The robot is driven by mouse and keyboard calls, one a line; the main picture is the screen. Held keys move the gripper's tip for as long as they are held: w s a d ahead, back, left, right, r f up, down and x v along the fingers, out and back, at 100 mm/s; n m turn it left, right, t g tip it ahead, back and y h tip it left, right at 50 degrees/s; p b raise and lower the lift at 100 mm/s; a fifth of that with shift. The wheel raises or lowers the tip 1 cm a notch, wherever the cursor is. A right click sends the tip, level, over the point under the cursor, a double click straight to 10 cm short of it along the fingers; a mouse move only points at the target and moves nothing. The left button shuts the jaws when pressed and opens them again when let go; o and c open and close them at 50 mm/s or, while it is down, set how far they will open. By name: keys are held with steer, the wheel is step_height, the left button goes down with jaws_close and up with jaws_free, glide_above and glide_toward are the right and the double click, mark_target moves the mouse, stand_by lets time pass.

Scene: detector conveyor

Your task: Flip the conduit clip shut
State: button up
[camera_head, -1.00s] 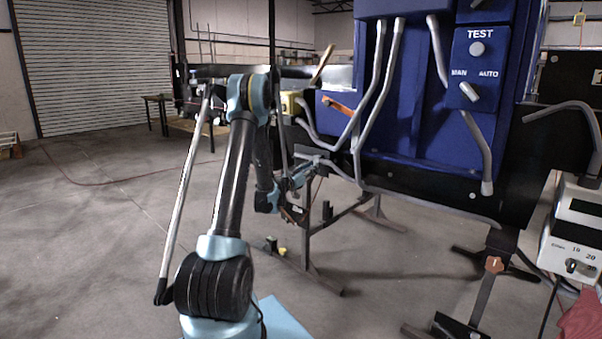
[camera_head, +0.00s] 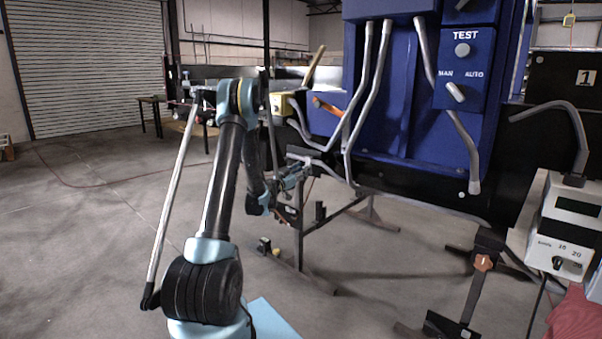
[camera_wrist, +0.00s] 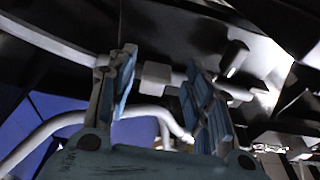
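My gripper (camera_wrist: 165,88) is open in the wrist view, with its two blue-padded fingers apart. A small pale grey block (camera_wrist: 155,76) shows between the fingertips, in line with a grey horizontal conduit. It may be the conduit clip, but I cannot tell whether its flap is open or shut, nor whether a finger touches it. A bent grey conduit (camera_wrist: 60,125) passes behind the fingers. In the head view my gripper (camera_head: 298,172) is small, just below the blue box's lower left side, near a grey conduit (camera_head: 330,172). The clip cannot be made out there.
The blue control box (camera_head: 400,110) carries several conduits, a TEST button and a MAN/AUTO switch (camera_head: 456,92). An orange lever (camera_head: 327,106) and a yellow box (camera_head: 284,104) sit left of it. A white meter box (camera_head: 565,235) stands at right.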

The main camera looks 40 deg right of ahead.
steer(key=v, duration=0.7)
steer(key=shift+a, duration=0.25)
stand_by(0.5)
